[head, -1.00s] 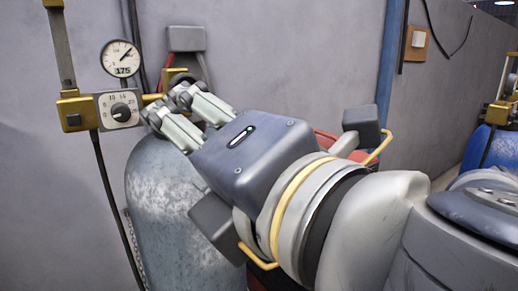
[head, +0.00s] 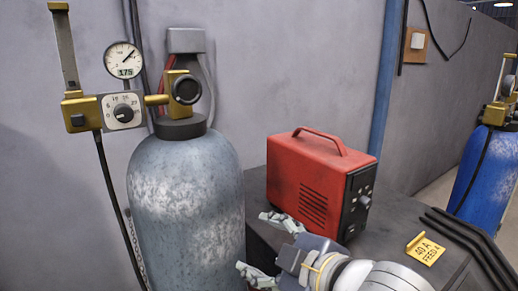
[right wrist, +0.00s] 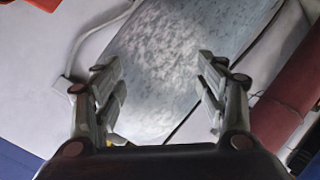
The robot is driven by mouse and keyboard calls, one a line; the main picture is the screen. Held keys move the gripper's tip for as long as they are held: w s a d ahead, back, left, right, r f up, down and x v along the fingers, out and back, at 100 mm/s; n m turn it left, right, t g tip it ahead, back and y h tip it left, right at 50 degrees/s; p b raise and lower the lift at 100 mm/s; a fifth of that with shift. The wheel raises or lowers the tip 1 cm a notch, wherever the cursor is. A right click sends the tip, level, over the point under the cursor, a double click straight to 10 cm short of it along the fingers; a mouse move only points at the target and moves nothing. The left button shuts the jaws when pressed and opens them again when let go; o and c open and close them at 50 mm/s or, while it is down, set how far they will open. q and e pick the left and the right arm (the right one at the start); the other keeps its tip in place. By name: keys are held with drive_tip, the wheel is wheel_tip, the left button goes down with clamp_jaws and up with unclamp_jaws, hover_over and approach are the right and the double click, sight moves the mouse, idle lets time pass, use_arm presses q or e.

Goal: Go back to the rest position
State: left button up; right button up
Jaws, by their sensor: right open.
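My right gripper (head: 262,248) is low in the head view, to the right of the grey gas cylinder (head: 185,200) and in front of the red welding machine. Its two fingers are spread apart with nothing between them. The right wrist view shows both fingertips (right wrist: 160,80) apart, with the mottled cylinder surface (right wrist: 180,50) beyond them. I cannot tell whether the gripper touches the cylinder. My left gripper is not in view.
The red machine (head: 312,182) stands on a dark bench (head: 385,262) with a yellow tag (head: 425,249). A gauge (head: 122,60) and flowmeter with a dial (head: 123,111) sit beside the cylinder valve (head: 186,89). A blue cylinder (head: 487,178) stands at the far right.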

drive_tip(key=s+d+f+m+g+h, duration=0.2)
drive_tip(key=d+f+m, duration=0.25)
drive_tip(key=f, duration=0.55)
drive_tip(key=s+d+f+m+g+h, duration=0.15)
drive_tip(key=d+f+m, duration=0.3)
drive_tip(key=f, duration=0.65)
drive_tip(key=s+d+f+m+g+h, duration=0.25)
drive_tip(key=s+d+f, duration=0.25)
drive_tip(key=s+f, duration=0.35)
drive_tip(key=s+d+f+m+g+h, duration=0.1)
drive_tip(key=s+d+f+m+g, duration=0.15)
drive_tip(key=s+d+f, duration=0.5)
drive_tip(key=s+a+f+b, duration=0.1)
drive_tip(key=s+f, duration=0.1)
drive_tip(key=f, duration=1.2)
drive_tip(key=s+a+f+b, duration=0.1)
drive_tip(key=s+f, duration=0.1)
drive_tip(key=f, duration=1.3)
drive_tip(key=s+d+f+g+b, duration=0.2)
drive_tip(key=s+d+f, duration=0.1)
drive_tip(key=s+f, duration=1.3)
drive_tip(key=shift+s+f+h, duration=0.2)
drive_tip(key=shift+f+h, duration=0.1)
drive_tip(key=shift+f, duration=0.55)
